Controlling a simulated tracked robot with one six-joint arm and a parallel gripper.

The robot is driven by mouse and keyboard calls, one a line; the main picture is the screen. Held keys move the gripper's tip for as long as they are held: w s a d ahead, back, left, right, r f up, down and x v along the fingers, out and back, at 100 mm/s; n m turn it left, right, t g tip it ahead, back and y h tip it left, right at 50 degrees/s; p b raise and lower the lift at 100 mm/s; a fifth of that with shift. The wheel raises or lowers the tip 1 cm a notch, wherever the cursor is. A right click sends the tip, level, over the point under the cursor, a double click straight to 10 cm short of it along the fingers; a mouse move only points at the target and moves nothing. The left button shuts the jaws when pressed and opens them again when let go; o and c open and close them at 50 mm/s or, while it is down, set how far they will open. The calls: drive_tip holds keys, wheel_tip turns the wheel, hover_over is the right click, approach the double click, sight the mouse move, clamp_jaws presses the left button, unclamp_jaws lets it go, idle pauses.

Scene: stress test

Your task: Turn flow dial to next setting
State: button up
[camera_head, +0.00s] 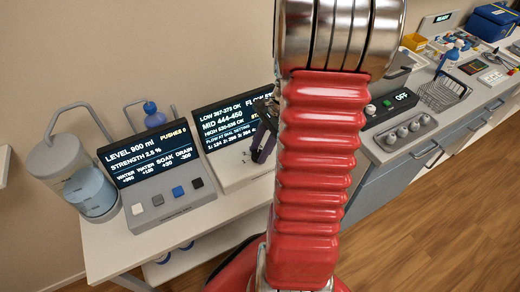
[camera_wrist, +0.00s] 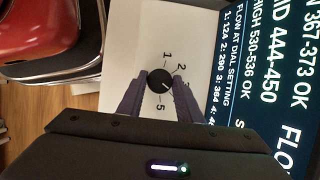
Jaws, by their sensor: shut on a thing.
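The flow dial (camera_wrist: 160,80) is a round black knob with a white pointer line, on a pale panel in the wrist view. The numbers 1, 2 and 5 show around it; other marks are hidden by my fingers. I cannot read surely which number the pointer faces. My gripper (camera_wrist: 158,98) has one purple-grey finger on each side of the knob and is shut on it. In the head view my gripper (camera_head: 262,145) is at the panel below the flow screen (camera_head: 228,112), and the dial is hidden. The screen shows LOW and HIGH marked OK, and MID 444-450.
Left of the flow unit stands another console (camera_head: 155,165) with a screen and several buttons. A jug-like container (camera_head: 92,192) stands at the table's left end. On the right is a grey unit (camera_head: 405,125) with knobs and an OFF display. My red arm blocks the middle.

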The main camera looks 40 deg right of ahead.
drive_tip(key=n, duration=0.2)
drive_tip(key=n+g, duration=0.1)
drive_tip(key=n, duration=0.1)
drive_tip(key=n+g, duration=0.1)
drive_tip(key=n, duration=0.1)
drive_tip(key=shift+w, duration=0.25)
drive_tip(key=shift+n, duration=0.3)
drive_tip(key=shift+d, duration=0.1)
drive_tip(key=o, duration=1)
drive_tip(key=shift+r, duration=0.1)
drive_tip(key=v, duration=1.3)
drive_tip(key=shift+w+d+r, duration=0.15)
drive_tip(key=shift+w+r, duration=0.05)
drive_tip(key=shift+w, duration=0.05)
